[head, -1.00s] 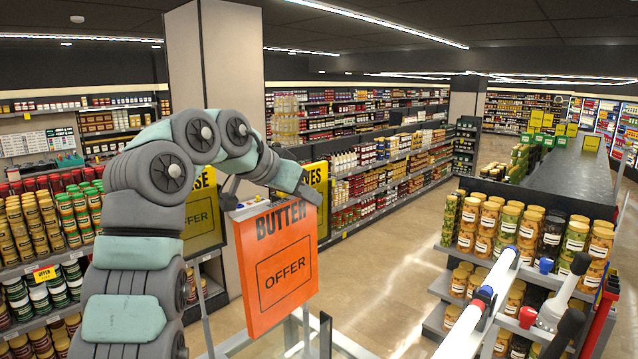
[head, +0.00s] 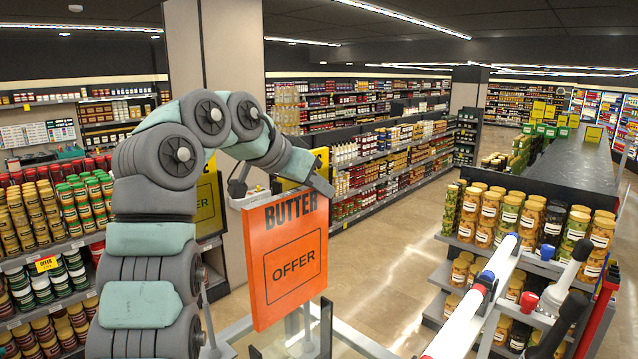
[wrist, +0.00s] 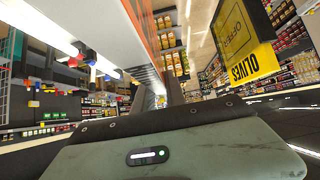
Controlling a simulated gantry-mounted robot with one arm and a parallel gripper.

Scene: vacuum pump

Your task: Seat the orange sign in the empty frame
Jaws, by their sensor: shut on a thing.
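The orange BUTTER OFFER sign (head: 290,268) hangs upright, slightly tilted, in the middle of the head view. My gripper (head: 318,186) is shut on it at its top right corner; the fingertips are partly hidden. In the wrist view, a thin orange strip (wrist: 147,40) seems to be the sign's edge, beside my gripper (wrist: 172,90). Pale metal and clear upright parts (head: 308,338) show just below the sign in the head view. I cannot tell whether they are the empty frame, as the sign covers what lies behind it.
Yellow signs stand behind: one (head: 208,207) at left and one (head: 319,165) behind my gripper. A yellow OLIVES sign (wrist: 252,62) shows in the wrist view. A jar shelf (head: 520,215) and a white rail (head: 468,310) are at right. The aisle floor (head: 385,270) between is clear.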

